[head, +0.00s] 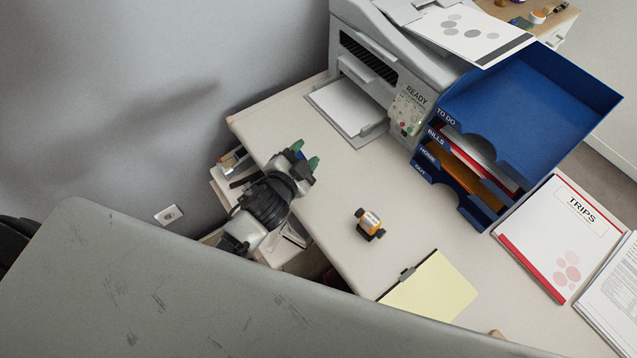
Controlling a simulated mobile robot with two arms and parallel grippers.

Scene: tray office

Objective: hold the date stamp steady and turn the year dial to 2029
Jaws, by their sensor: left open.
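The date stamp (370,224) is a small orange and black thing on the light desk, in the middle of the head view. Its dials and year are too small to read. My left gripper (306,155) has green fingertips and is open and empty. It is over the desk's left edge, up and to the left of the stamp and apart from it. My right gripper is not in view.
A printer (400,60) stands at the back, with blue letter trays (560,100) beside it. A yellow notepad (430,288) lies in front of the stamp. A TRIPS binder (540,225) lies at right. The desk (320,200) around the stamp is clear. A grey panel (150,290) hides the foreground.

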